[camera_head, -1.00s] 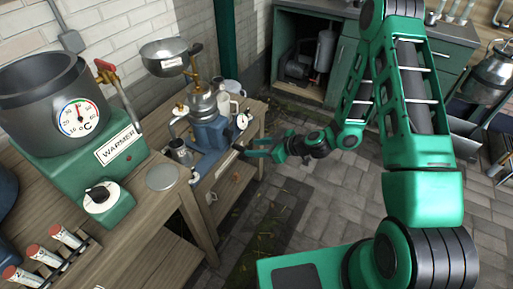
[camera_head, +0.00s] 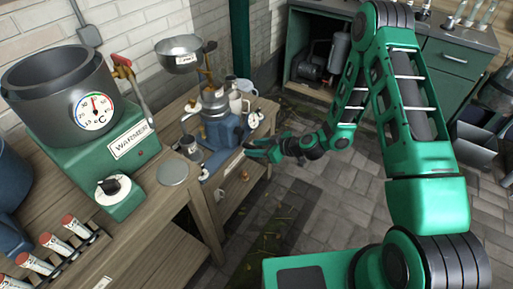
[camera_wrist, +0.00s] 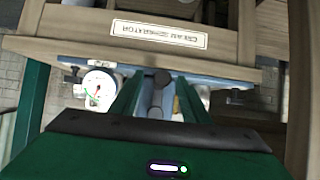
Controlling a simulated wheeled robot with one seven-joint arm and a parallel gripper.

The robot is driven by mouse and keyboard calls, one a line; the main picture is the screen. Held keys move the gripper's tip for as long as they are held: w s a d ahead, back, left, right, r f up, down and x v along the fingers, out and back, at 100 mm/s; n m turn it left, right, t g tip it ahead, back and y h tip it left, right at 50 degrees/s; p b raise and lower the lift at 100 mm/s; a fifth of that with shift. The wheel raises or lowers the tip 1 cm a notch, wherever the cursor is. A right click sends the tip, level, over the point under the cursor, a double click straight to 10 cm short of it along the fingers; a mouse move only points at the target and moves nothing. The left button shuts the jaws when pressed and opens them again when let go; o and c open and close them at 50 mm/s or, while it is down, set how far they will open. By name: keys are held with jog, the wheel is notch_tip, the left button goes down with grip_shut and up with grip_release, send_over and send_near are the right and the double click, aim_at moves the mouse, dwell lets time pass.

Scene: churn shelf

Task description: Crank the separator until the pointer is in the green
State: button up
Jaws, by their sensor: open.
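The separator (camera_head: 220,132) stands on the wooden bench, with a blue base and a steel bowl (camera_head: 180,46) on top. Its round white dial (camera_head: 253,120) is on the right side. In the wrist view the dial (camera_wrist: 98,90) shows a small green part and a red mark, but the pointer reading is too small to tell. My gripper (camera_head: 258,151) is open just in front of the separator's base, at the bench's front edge. In the wrist view two dark round ends (camera_wrist: 161,77) show between or just beyond my fingers. I cannot tell whether one is the crank's grip, or whether the fingers touch anything.
The bench front carries a cream separator label (camera_wrist: 158,34). A green warmer (camera_head: 85,150) with a dial and red-handled lever stands at the left. Red-capped tubes (camera_head: 55,245) sit in front of it.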

jog(key=shift+x, duration=0.75)
jog(key=shift+a+f, duration=0.15)
jog(key=shift+a, duration=0.15)
grip_shut()
